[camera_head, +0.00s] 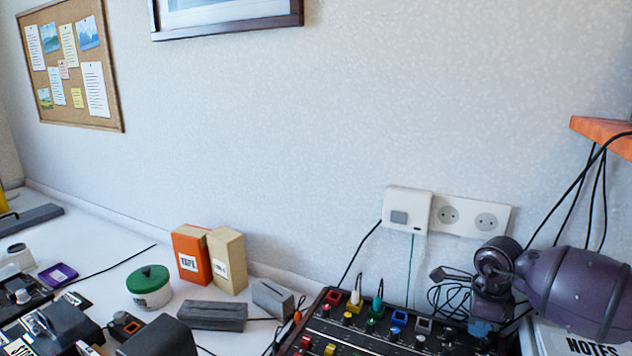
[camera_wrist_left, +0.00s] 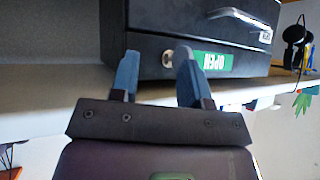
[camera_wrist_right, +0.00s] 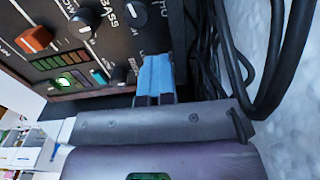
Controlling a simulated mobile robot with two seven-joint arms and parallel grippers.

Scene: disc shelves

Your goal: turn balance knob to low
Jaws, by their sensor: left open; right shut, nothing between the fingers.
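A black control panel (camera_wrist_right: 60,55) fills the upper left of the right wrist view. It carries a large black knob (camera_wrist_right: 131,14), a second dark knob (camera_wrist_right: 82,22) and a small dark knob (camera_wrist_right: 122,73). The lettering is rotated and partly cut off, so I cannot tell which one is the balance knob. My right gripper (camera_wrist_right: 155,76) is shut and empty, its blue fingertips close to the panel's edge; contact is unclear. In the head view my right gripper (camera_head: 481,328) is over the right end of a black mixer (camera_head: 335,335). My left gripper (camera_wrist_left: 157,78) is open and empty.
Black cables (camera_wrist_right: 235,60) hang close beside my right gripper. Behind the mixer is a wall socket (camera_head: 470,215). An orange box (camera_head: 190,255) and a green-lidded tub (camera_head: 150,288) stand to its left. A dark drawer box (camera_wrist_left: 180,25) is ahead of my left gripper.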

